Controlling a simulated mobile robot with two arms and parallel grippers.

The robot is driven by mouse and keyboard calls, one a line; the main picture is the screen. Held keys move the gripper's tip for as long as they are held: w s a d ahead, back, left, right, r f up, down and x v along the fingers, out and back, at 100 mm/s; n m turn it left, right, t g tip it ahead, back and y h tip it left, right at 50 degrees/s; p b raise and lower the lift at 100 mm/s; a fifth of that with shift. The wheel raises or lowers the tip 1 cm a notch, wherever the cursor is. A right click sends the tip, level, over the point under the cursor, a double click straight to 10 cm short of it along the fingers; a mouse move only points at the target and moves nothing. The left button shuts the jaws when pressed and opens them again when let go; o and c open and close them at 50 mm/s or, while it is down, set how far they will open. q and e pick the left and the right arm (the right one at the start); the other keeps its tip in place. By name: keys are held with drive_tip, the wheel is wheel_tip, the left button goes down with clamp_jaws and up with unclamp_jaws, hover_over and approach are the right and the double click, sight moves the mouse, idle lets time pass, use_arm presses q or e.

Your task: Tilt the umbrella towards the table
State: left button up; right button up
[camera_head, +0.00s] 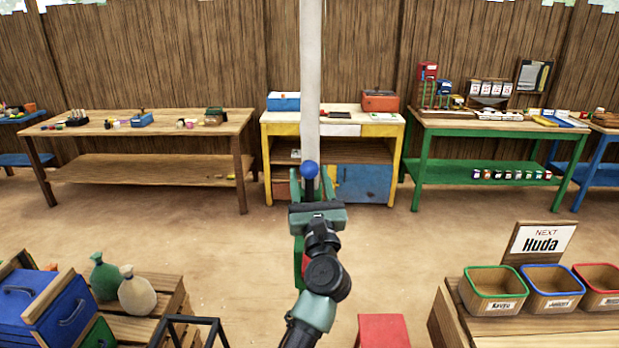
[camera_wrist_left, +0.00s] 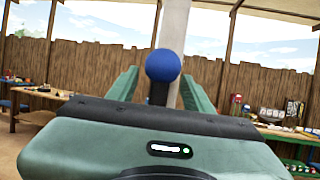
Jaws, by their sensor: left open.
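The umbrella shows as a pale upright pole (camera_head: 311,80), which also rises at the top middle of the left wrist view (camera_wrist_left: 174,28). A blue ball knob (camera_head: 309,169) on a dark stem stands in front of the pole; it is close up in the left wrist view (camera_wrist_left: 163,65). My left gripper (camera_head: 317,208) is open. Its two green fingers lie either side of the knob and stem in the wrist view; I cannot tell whether they touch. The pole's lower part is hidden behind my gripper. A yellow-framed table (camera_head: 370,129) stands behind the pole. My right gripper is not in view.
A wooden table (camera_head: 90,128) stands back left and a green table (camera_head: 485,128) back right. Blue cooler box (camera_head: 40,308) and sacks (camera_head: 136,296) are front left. Bins (camera_head: 495,308) are front right, a red stool (camera_head: 383,330) bottom middle. The sandy floor between is clear.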

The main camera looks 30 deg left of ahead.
use_arm(q)
clamp_jaws()
idle(0.7)
